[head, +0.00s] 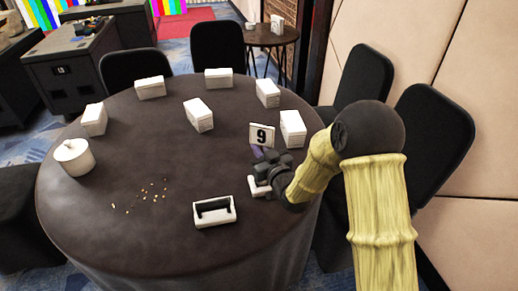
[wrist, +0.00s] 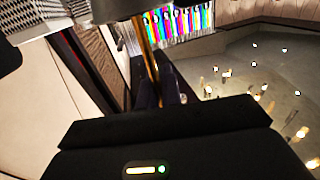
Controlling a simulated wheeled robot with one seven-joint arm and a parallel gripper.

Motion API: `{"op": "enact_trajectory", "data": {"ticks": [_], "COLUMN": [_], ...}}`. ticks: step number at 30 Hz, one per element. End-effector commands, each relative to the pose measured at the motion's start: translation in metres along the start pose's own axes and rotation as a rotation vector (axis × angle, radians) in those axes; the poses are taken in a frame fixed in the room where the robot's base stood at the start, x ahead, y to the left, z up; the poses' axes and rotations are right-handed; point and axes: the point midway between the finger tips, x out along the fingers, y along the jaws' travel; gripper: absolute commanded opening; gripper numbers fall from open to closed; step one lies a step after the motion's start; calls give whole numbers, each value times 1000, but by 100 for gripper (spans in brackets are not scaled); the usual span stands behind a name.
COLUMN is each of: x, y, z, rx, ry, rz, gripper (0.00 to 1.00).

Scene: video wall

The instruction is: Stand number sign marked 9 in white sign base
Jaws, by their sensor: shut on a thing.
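The number sign (head: 262,135), a small white card with a black 9, is upright on the right side of the round table in the head view. My gripper (head: 264,156) is shut on its lower part, which the fingers hide. A small white block (head: 255,187), perhaps the white sign base, shows just below my gripper and is partly covered by it. I cannot tell whether sign and block touch. A white rectangular piece with a black bar (head: 214,217) lies left of it near the table's front. In the wrist view my dark fingers (wrist: 163,88) show; the sign is not clear there.
The dark round table (head: 150,225) carries several white boxes (head: 199,115) around its back and middle. A white lidded pot (head: 74,157) stands at left. Crumbs (head: 145,191) lie left of centre. Dark chairs (head: 217,50) surround the table. Front left is clear.

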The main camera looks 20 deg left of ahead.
Motion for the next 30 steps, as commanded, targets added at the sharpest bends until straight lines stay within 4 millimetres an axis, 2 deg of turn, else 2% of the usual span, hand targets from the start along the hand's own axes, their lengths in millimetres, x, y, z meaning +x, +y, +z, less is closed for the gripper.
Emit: {"op": "enact_trajectory", "data": {"ticks": [8, 9, 12, 23, 30], "x": [0, 0, 0, -3, -28], "y": [0, 0, 0, 0, 0], "z": [8, 6, 6, 6, 7], "rx": [0, 0, 0, 0, 0], "ry": [1, 1, 1, -1, -1], "rz": [0, 0, 0, 0, 1], "gripper": [0, 14, 32, 32, 32]}}
